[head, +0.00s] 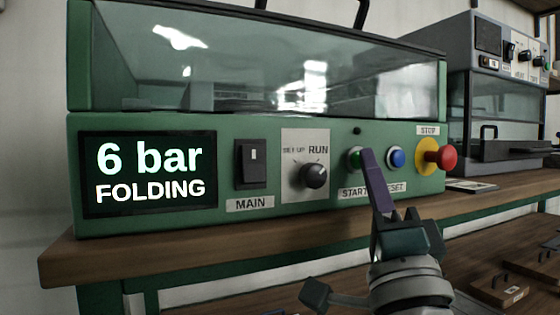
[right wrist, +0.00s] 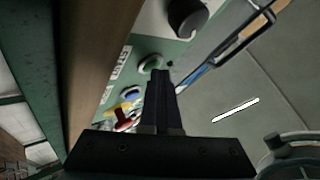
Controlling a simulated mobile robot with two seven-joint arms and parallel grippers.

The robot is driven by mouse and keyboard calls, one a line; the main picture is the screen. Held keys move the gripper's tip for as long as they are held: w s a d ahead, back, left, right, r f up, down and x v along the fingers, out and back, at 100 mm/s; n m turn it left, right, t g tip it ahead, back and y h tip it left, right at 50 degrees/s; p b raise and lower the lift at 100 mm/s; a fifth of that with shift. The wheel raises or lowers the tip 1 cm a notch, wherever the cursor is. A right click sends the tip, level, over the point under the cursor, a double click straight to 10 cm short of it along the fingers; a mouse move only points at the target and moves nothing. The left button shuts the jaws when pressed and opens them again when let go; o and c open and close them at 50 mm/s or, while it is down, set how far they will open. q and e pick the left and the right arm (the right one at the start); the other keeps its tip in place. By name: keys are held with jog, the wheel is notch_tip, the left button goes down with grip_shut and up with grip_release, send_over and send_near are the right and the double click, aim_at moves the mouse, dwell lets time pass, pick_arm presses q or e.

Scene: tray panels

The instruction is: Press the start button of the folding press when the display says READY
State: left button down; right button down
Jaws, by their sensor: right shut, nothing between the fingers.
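The green folding press (head: 258,120) stands on a wooden bench. Its display (head: 149,174) reads "6 bar FOLDING", not READY. The green start button (head: 354,157) is on the front panel above the START label, partly covered by my right gripper (head: 368,153). That gripper is shut and empty, its tips at or just in front of the button; I cannot tell whether they touch it. In the right wrist view the start button (right wrist: 151,63) shows just beyond the fingertips (right wrist: 165,72). My left gripper is not in view.
A blue reset button (head: 396,158) and a red stop button (head: 446,158) on a yellow base sit right of start. The mode knob (head: 314,175) and main switch (head: 251,164) are to its left. A grey machine (head: 490,90) stands on the right.

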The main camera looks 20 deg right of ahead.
jog(key=shift+w+y, duration=0.1)
jog(key=shift+y, duration=0.2)
jog(key=shift+s+p, duration=0.6)
jog(key=shift+s, duration=0.35)
jog(key=s, duration=0.1)
jog(key=s+p, duration=0.1)
jog(key=s, duration=0.1)
jog(key=s+p, duration=0.1)
jog(key=s, duration=0.1)
jog(key=shift+d, duration=0.25)
